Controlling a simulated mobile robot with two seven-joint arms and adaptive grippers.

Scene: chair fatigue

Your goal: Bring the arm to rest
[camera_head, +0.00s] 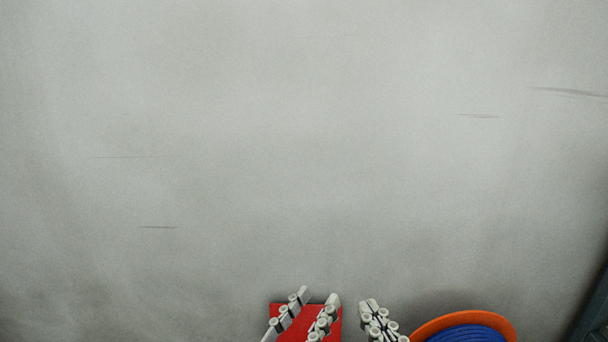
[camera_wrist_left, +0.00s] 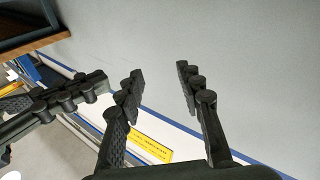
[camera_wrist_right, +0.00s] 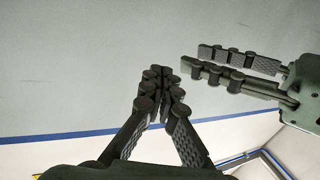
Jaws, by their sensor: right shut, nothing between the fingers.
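My left gripper (camera_head: 318,296) is at the bottom edge of the head view, its fingers apart with nothing between them. It also shows open in the left wrist view (camera_wrist_left: 160,80) and at the right of the right wrist view (camera_wrist_right: 240,66). My right gripper (camera_head: 369,304) is just to its right, with its fingers together and empty. The right wrist view (camera_wrist_right: 161,72) shows its fingertips meeting. It also shows at the left of the left wrist view (camera_wrist_left: 85,90). The two grippers are close side by side and apart. Most of both arms is outside the head view.
A red flat thing (camera_head: 292,309) lies behind my left gripper in the head view. An orange-rimmed round thing (camera_head: 508,322) with a blue ridged inside (camera_head: 468,334) is at the bottom right. The grey surface (camera_head: 300,150) filling the head view is otherwise bare.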

